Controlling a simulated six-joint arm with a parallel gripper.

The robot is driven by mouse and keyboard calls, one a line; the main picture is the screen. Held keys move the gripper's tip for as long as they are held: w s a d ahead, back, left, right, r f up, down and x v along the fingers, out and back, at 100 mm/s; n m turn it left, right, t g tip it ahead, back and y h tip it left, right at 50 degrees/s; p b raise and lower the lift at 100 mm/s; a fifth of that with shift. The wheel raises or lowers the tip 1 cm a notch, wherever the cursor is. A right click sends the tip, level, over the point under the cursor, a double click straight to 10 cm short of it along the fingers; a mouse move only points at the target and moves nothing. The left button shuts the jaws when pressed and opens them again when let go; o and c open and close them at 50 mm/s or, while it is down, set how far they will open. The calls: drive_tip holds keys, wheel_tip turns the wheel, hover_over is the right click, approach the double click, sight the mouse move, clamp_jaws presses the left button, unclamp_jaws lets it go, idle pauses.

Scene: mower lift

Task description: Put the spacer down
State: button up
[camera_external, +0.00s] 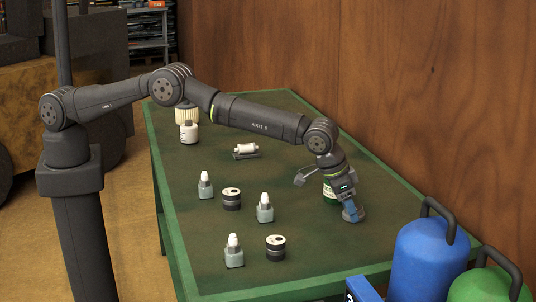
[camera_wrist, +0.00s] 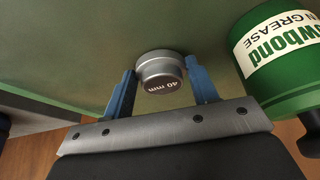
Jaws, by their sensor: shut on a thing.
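The spacer (camera_wrist: 160,70) is a short grey metal disc marked "40 mm". My gripper (camera_wrist: 161,78) has its two blue fingers shut on its sides in the wrist view. In the external view my gripper (camera_external: 353,214) points down low over the right side of the green table (camera_external: 205,238), near its right edge. There the spacer is small and mostly covered by the fingers. I cannot tell whether it touches the table top.
A green grease tin (camera_wrist: 282,55) stands close to the right of the spacer in the wrist view. Several small white-topped grey blocks (camera_external: 264,208) and black cylinders (camera_external: 231,199) stand mid-table. A blue tank (camera_external: 420,262) is at the front right, beyond the table.

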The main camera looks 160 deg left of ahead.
drive_tip(key=o, duration=1.2)
drive_tip(key=shift+f, duration=0.1)
drive_tip(key=shift+d+r, duration=0.15)
drive_tip(key=shift+r, duration=0.5)
drive_tip(key=v, duration=1.1)
